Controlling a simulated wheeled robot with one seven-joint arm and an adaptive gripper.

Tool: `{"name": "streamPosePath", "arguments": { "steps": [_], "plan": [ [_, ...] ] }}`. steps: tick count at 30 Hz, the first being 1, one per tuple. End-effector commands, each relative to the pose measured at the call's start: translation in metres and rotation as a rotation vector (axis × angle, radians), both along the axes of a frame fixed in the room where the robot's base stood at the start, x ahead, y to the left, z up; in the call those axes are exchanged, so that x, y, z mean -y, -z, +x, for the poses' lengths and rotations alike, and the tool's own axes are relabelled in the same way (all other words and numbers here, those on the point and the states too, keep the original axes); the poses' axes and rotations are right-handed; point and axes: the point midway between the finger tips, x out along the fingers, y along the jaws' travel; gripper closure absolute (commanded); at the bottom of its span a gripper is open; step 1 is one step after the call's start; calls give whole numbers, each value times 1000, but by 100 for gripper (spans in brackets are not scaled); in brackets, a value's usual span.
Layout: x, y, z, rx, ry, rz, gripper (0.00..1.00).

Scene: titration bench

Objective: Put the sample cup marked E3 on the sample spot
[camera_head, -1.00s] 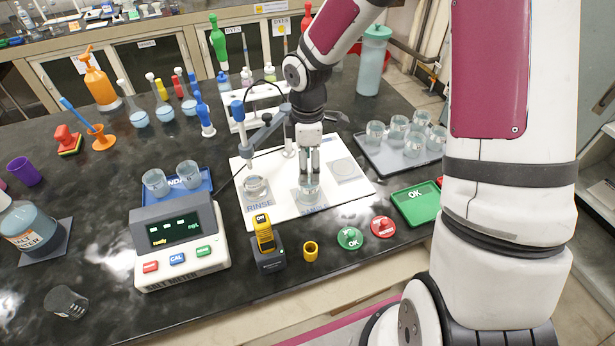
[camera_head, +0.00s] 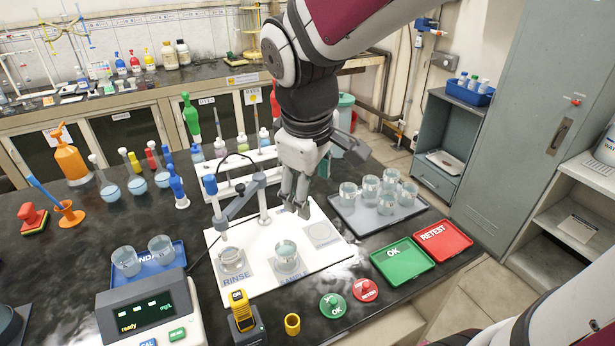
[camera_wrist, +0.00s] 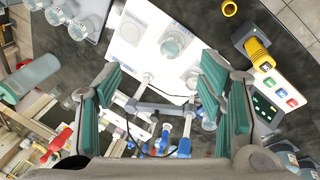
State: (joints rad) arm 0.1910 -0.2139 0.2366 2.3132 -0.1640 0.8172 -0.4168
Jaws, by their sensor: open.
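A clear glass cup (camera_head: 286,252) stands upright on the square marked SAMPLE on the white board (camera_head: 262,235). The wrist view shows that cup (camera_wrist: 172,43) from above; no E3 marking is legible on it. My gripper (camera_head: 297,203) is open and empty, raised behind the cup and apart from it. Its teal-lined fingers (camera_wrist: 165,95) are spread wide in the wrist view. Several similar cups stand on the grey tray (camera_head: 345,222) at the right; their marks are too small to read.
Another cup (camera_head: 231,261) stands on the RINSE square, under a probe arm (camera_head: 228,212). The white rack (camera_head: 240,175) is close behind my gripper. The green OK tray (camera_head: 402,262) and red RETEST tray (camera_head: 441,241) are empty. A meter (camera_head: 150,315) stands front left.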

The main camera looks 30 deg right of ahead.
Motion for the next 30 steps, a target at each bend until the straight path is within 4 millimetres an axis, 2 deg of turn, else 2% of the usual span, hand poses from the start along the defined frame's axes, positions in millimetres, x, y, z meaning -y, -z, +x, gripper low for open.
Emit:
{"name": "streamPosePath", "arguments": {
  "steps": [1, 6, 12, 18, 30],
  "plan": [
    [-1, -13, -13, 44, 54, 18, 37],
    [-5, -40, -57, 166, 256, 128, 37],
    [-10, -54, -95, 257, 424, 275, 37],
    [-13, -57, -110, 285, 488, 345, 37],
    [-13, -57, -110, 286, 492, 348, 37]
  ]
}}
